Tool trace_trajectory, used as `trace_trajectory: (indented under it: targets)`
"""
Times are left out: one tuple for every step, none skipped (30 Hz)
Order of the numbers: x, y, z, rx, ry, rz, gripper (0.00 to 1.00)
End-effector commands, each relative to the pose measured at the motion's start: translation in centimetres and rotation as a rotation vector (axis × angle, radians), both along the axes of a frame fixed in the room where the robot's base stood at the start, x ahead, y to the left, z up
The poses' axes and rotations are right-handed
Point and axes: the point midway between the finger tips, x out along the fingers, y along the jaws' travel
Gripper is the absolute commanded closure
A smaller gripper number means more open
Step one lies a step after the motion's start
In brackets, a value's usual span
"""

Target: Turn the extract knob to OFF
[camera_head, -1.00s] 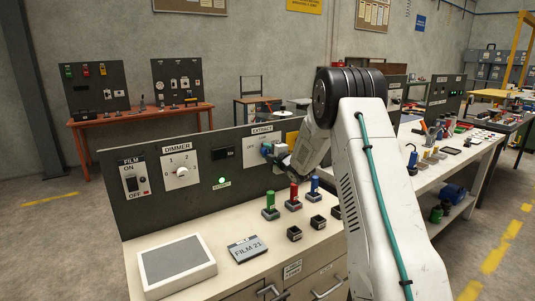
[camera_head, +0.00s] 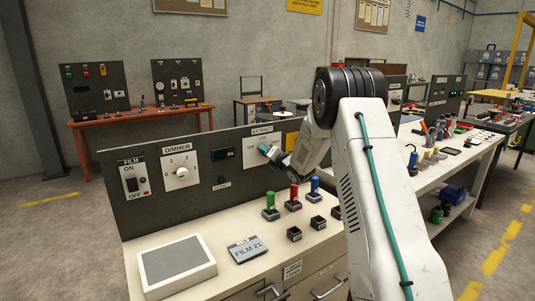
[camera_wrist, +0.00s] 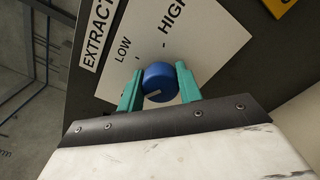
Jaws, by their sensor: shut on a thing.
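The extract knob (camera_wrist: 160,78) is a round blue knob on a white plate (camera_wrist: 205,45) marked LOW and HIGH under an EXTRACT label. My gripper (camera_wrist: 159,84) is shut on it, one teal finger on each side. A white mark on the knob's face points to the lower left, toward the left finger. That finger hides the plate there, and I cannot read OFF in the wrist view. In the head view my gripper (camera_head: 268,150) is at the EXTRACT plate (camera_head: 250,154), and the knob is mostly hidden. The lamp (camera_head: 221,184) below is dark.
The dark panel also carries a DIMMER knob (camera_head: 181,172) and a FILM switch (camera_head: 132,182) to the left. Green, red and blue-handled stamps (camera_head: 293,199) stand on the bench below, near a grey FILM 21 box (camera_head: 246,249) and a white light box (camera_head: 175,262).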

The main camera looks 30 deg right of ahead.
Motion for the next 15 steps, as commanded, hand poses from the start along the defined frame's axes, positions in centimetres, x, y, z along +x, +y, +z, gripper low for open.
trace_trajectory:
  targets:
    - [-0.06, 0.03, -0.23, -0.019, 0.004, 0.0, 0.88]
    - [-0.06, 0.05, -0.23, -0.032, 0.003, 0.0, 0.88]
    - [-0.06, 0.04, -0.24, -0.046, 0.003, 0.0, 0.88]
    - [-0.06, 0.05, -0.23, -0.056, 0.002, 0.0, 0.88]
    - [-0.07, 0.05, -0.23, -0.066, 0.002, 0.0, 0.88]
    - [-0.07, 0.05, -0.25, -0.075, 0.002, 0.0, 0.88]
    - [-0.07, 0.05, -0.25, -0.081, 0.001, 0.0, 0.88]
    - [-0.07, 0.05, -0.25, -0.087, 0.001, 0.0, 0.88]
    - [-0.07, 0.06, -0.25, -0.094, 0.002, 0.001, 0.88]
    - [-0.07, 0.06, -0.25, -0.097, 0.002, 0.001, 0.88]
    - [-0.07, 0.06, -0.25, -0.1, 0.002, 0.001, 0.88]
    - [-0.07, 0.06, -0.27, -0.102, 0.001, 0.001, 0.88]
    - [-0.07, 0.06, -0.27, -0.104, 0.001, 0.001, 0.88]
    - [-0.08, 0.05, -0.27, -0.105, 0.001, 0.001, 0.88]
    - [-0.08, 0.05, -0.27, -0.106, 0.001, 0.001, 0.88]
